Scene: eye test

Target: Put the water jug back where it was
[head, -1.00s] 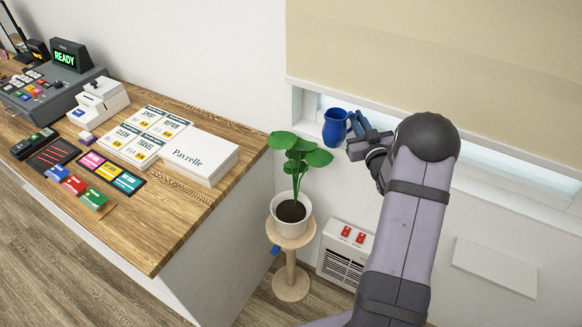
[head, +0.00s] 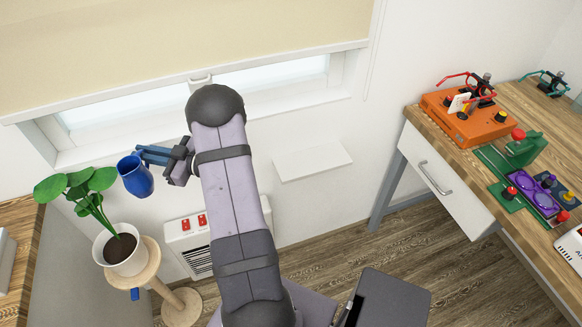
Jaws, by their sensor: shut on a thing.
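The water jug (head: 136,177) is blue, with a dark open mouth. It is in the left of the head view, roughly upright, in front of and just below the window sill's edge in the picture, beside the plant's leaves. My gripper (head: 146,157) reaches it from the right and is shut on it near its rim, on the handle side. The fingers hide the handle, so the exact grip cannot be told. Nothing visible supports the jug from below.
A potted plant (head: 122,251) stands on a wooden stand (head: 149,270) close below the jug. A heater (head: 190,232) is at the wall. A bare white wall shelf (head: 313,161) is right of my arm. A desk (head: 420,128) with gadgets stands at right. The window sill (head: 290,106) looks clear.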

